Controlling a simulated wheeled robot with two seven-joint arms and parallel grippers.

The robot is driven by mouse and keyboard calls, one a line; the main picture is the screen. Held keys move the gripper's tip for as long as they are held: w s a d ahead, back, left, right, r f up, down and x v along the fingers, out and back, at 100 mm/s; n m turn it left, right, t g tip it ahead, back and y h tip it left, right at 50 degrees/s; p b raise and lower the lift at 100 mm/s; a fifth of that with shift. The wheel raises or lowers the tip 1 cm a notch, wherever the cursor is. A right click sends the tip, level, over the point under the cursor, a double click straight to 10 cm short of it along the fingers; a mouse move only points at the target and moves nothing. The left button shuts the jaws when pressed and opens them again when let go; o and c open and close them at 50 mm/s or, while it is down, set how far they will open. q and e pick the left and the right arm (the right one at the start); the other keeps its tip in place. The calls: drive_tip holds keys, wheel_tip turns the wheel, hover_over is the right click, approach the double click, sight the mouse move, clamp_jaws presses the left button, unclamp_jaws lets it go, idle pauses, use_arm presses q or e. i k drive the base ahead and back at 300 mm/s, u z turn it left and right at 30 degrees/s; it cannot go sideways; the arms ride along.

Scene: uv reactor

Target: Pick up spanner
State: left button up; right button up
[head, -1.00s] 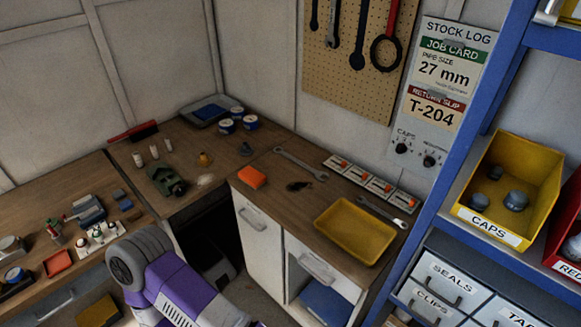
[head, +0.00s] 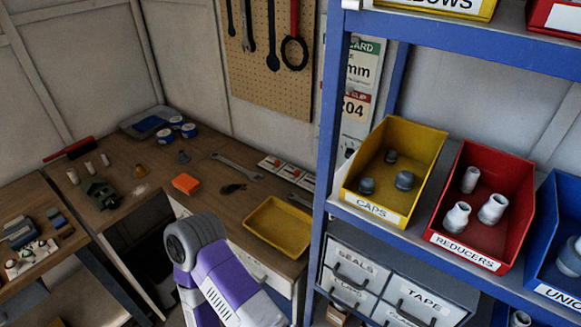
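A grey open-ended spanner (head: 237,166) lies flat on the wooden bench, behind the yellow tray. A second spanner (head: 300,201) lies at the bench's right side, partly hidden by the blue shelf post. More long tools, one with a red handle (head: 294,45), hang on the pegboard (head: 262,75) above. One of my arms, purple and grey, rises from the bottom in front of the bench, but no fingers show. Neither of my grippers is in view.
A yellow tray (head: 293,241), an orange block (head: 185,183) and a dark stain (head: 232,188) are on the bench. The blue shelf post (head: 329,130) stands at its right. Shelf bins hold caps (head: 376,209) and reducers (head: 466,250). Labelled drawers (head: 354,273) sit below.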

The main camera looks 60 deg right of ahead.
sight(252, 176)
drive_tip(key=z, duration=0.95)
drive_tip(key=i, duration=0.4)
drive_tip(key=u, duration=0.05)
